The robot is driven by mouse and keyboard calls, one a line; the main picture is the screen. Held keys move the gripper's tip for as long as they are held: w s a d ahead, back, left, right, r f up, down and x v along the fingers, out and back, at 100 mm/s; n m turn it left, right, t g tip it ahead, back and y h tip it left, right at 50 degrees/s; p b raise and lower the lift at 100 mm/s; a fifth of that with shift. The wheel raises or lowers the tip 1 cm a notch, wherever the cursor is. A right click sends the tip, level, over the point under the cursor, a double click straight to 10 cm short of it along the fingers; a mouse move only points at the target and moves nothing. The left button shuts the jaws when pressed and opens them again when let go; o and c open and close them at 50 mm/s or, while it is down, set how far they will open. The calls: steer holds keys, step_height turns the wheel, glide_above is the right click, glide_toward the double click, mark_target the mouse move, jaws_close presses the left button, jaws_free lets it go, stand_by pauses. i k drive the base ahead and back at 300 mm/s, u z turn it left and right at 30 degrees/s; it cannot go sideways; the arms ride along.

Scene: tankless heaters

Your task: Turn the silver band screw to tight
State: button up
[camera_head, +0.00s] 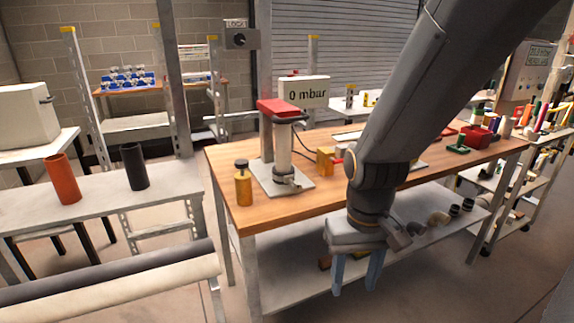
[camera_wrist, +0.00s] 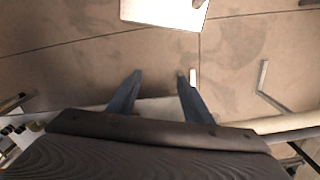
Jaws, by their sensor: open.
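A white upright pipe (camera_head: 282,152) stands on a grey plate (camera_head: 268,183) at the left end of the wooden workbench. A red cap (camera_head: 281,108) sits on top, with a dark collar under it. A small silver fitting (camera_head: 288,182) shows low on the pipe; it may carry the silver band screw, but it is too small to tell. My gripper (camera_head: 355,276) hangs in front of the bench, to the right of the pipe and lower than the top, fingers down. It is open and empty. The wrist view shows both fingers (camera_wrist: 160,82) apart over bare floor.
A "0 mbar" display (camera_head: 303,92) stands behind the pipe. The wooden top (camera_head: 222,163) is above a grey lower shelf (camera_head: 285,277).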

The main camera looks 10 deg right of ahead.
mark_target(295, 187)
steer(key=z, duration=0.55)
steer(key=k, duration=0.9)
steer(key=u, duration=0.65)
steer(key=i, duration=0.35)
steer(key=z, duration=0.15)
